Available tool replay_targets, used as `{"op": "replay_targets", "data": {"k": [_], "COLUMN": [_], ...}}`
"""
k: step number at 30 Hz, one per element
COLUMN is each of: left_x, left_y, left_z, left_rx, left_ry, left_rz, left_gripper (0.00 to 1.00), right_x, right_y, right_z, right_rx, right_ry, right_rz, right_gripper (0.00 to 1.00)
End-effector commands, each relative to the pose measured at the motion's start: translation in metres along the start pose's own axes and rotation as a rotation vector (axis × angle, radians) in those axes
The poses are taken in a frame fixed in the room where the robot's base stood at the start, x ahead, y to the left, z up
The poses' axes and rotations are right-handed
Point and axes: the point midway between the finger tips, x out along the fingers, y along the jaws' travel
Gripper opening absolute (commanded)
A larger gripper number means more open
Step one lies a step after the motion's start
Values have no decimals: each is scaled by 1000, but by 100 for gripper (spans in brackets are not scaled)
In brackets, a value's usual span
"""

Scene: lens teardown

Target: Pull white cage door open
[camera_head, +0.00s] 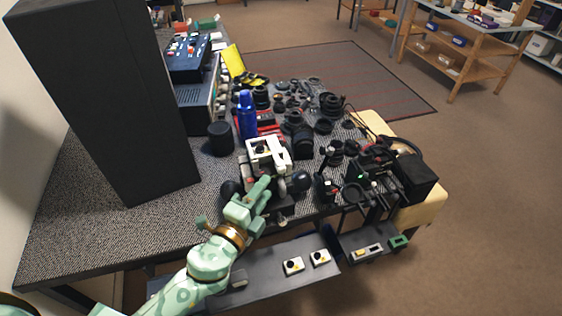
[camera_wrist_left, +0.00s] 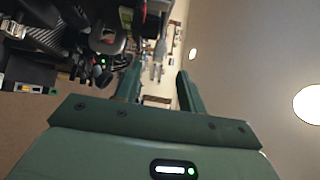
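The white cage (camera_head: 267,152) stands near the front of the dark table, in the middle of the head view, with black parts around it. I cannot tell its door apart from its frame. My left gripper (camera_head: 264,187) is just in front of and below the cage, pointing at it, and covers part of what lies behind. In the left wrist view the two fingers of my left gripper (camera_wrist_left: 160,80) are apart. A pale grey-white part (camera_wrist_left: 160,48) shows beyond the gap; I cannot tell whether it touches a finger. My right gripper is not in view.
A blue bottle (camera_head: 247,115) and a black cylinder (camera_head: 220,138) stand behind the cage. Black camera gear (camera_head: 375,170) crowds the right. A tall black box (camera_head: 110,100) stands at left. A lower grey shelf (camera_head: 270,268) holds small white devices.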

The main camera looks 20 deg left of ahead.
Motion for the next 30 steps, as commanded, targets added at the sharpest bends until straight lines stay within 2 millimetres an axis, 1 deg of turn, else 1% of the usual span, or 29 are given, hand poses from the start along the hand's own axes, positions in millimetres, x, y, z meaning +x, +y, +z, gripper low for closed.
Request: {"op": "replay_targets", "data": {"k": [1, 6, 9, 12, 17, 24, 26, 27, 28, 29, 30], "left_x": [14, 54, 71, 83, 91, 92, 91, 91, 91, 91, 91], "left_y": [-4, -1, 0, 1, 1, 1, 1, 1, 1, 1, 1], "left_z": [0, 0, 0, 0, 0, 0, 0, 0, 0, 0, 0], "left_rx": [1, 1, -1, 0, -1, -1, -1, -1, -1, -1, -1], "left_ry": [0, 0, 0, 0, 0, 0, 0, 0, 0, 0, 0], "left_rz": [-3, -1, 0, 0, 2, 2, 2, 2, 2, 2, 2], "left_gripper": [40, 40, 40, 40, 40, 40, 23, 12, 4, 0, 0], "right_x": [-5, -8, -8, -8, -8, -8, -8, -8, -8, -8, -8], "right_y": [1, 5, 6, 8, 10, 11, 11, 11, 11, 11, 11], "right_z": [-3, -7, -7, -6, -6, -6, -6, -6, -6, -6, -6], "right_rx": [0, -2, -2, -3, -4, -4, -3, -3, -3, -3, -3], "right_ry": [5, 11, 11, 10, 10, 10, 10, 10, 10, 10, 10], "right_rz": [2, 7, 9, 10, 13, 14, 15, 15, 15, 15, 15], "right_gripper": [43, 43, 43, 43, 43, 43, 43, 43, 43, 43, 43]}}
